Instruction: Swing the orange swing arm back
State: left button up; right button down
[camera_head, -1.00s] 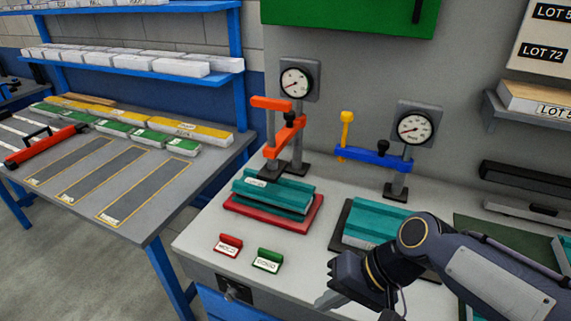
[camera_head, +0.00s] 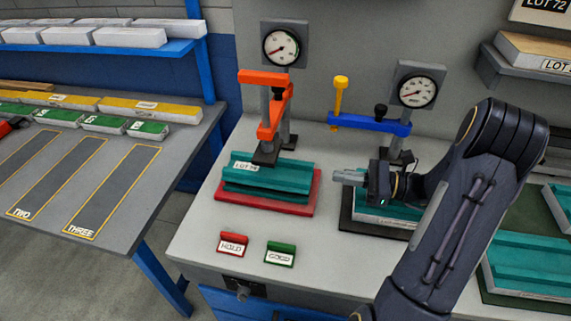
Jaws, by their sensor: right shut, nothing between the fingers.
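The orange swing arm (camera_head: 274,110) stands on a grey post behind the red base. Its dark foot (camera_head: 267,157) is over the back of a teal ribbed panel (camera_head: 268,178) labelled "LOT 74", apparently touching it. An orange handle (camera_head: 262,77) sits at its top. My right gripper (camera_head: 346,177) is shut and empty, pointing left. It is to the right of the teal panel and the orange arm, apart from both, in front of the blue swing arm. My left gripper is not in view.
A blue swing arm (camera_head: 371,124) with a yellow handle stands to the right, behind a second panel (camera_head: 384,215) partly hidden by my right gripper. Pressure gauges (camera_head: 283,47) stand behind. Red HOLD (camera_head: 233,243) and green GOOD (camera_head: 280,254) tags lie in front. Bench is clear around them.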

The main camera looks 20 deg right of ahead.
jog(key=p+x, duration=0.3)
jog(key=x, duration=0.9)
jog(key=shift+w+a+r, duration=0.15)
jog(key=shift+a, duration=0.15)
jog(key=shift+w+a+p, duration=0.3)
jog(key=shift+w+a, duration=0.15)
jog(key=shift+a, duration=0.1)
